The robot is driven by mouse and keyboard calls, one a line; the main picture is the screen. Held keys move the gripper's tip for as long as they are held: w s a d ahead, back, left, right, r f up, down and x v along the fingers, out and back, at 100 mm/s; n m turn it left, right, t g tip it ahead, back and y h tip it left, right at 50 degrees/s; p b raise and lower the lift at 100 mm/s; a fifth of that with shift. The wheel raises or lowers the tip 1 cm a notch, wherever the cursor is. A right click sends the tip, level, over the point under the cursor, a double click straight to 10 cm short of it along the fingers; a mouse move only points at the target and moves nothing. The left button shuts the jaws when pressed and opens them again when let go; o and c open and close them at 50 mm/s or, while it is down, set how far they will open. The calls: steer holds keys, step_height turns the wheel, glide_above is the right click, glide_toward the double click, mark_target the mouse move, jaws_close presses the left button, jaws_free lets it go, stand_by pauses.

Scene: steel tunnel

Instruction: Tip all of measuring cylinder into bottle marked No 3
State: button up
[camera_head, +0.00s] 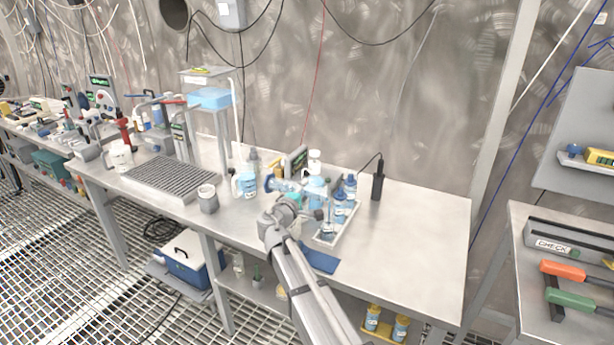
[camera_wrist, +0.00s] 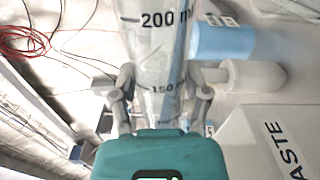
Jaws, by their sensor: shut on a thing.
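My gripper (camera_wrist: 163,98) is shut on the clear measuring cylinder (camera_wrist: 160,55), with one finger on each side of it. The marks 200 and 150 show on its wall, and a bluish strip runs along its right side. In the head view the measuring cylinder (camera_head: 284,185) looks tilted well over, above the bench near a group of bottles, and my gripper (camera_head: 284,205) is just below it. Blue-labelled bottles (camera_head: 340,208) stand in a white tray to the right. I cannot read their numbers, so I cannot tell which is No 3.
A grey rack (camera_head: 170,178) and a grey-white cup (camera_head: 208,198) stand to the left. A black upright device (camera_head: 378,180) stands behind the tray. The bench's right end (camera_head: 430,225) is clear. A white box lettered "ASTE" (camera_wrist: 275,140) is close in the wrist view.

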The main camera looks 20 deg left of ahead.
steer(key=shift+d+f+m, duration=0.1)
steer(key=shift+d+m, duration=0.2)
steer(key=shift+m, duration=0.9)
steer(key=shift+d+r, duration=0.1)
steer(key=shift+r, duration=0.1)
stand_by(1.3)
steer(key=shift+a+f+n, duration=0.15)
steer(key=shift+a+n, duration=0.25)
steer(key=shift+n, duration=0.8)
step_height(320, 180, up, 5)
steer(key=n+p, duration=0.4)
steer(key=shift+f+p, duration=0.1)
steer(key=shift+p, duration=0.25)
steer(key=shift+r+n, duration=0.2)
steer(key=shift+n, duration=0.3)
